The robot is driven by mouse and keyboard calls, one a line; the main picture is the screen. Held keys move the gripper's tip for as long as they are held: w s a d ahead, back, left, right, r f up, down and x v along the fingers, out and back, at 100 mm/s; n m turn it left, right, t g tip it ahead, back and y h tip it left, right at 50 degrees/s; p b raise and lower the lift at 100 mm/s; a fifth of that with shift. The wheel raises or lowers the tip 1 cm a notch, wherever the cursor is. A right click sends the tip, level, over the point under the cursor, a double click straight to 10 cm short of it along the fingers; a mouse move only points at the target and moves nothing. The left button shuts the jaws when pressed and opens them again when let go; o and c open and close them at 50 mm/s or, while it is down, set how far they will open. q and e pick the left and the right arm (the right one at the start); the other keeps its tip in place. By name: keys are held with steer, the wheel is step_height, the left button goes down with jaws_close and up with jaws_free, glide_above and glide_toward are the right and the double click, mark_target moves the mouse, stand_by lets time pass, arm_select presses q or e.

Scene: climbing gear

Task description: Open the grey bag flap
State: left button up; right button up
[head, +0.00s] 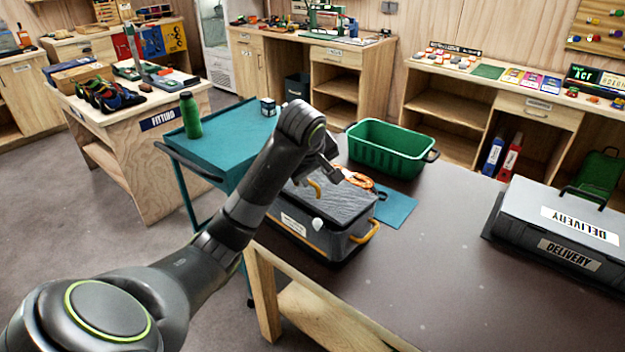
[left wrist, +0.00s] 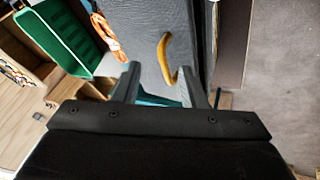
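The grey bag (head: 345,243) stands on the dark table, with a white label on its front and a yellow handle at its right end. Its grey flap (head: 345,203) lies closed over the top. A yellow pull loop (head: 315,187) stands on the flap; the left wrist view shows the loop (left wrist: 165,60) and the grey flap (left wrist: 145,30) close up. My left gripper (head: 328,172) is just above the flap. In the left wrist view its fingers (left wrist: 160,80) are apart, with the loop just beyond the gap between them and nothing gripped. My arm hides part of the bag's left side.
A green crate (head: 388,150) stands behind the bag. An orange rope (head: 360,181) and a blue mat (head: 394,208) lie beside it. A grey delivery case (head: 560,235) is at the right. The table's front right is clear.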

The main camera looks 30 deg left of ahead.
mark_target(317, 186)
arm_select(q)
steer(key=shift+x, duration=2.65)
steer(key=shift+c, duration=0.5)
steer(key=shift+s, duration=0.1)
jaws_close()
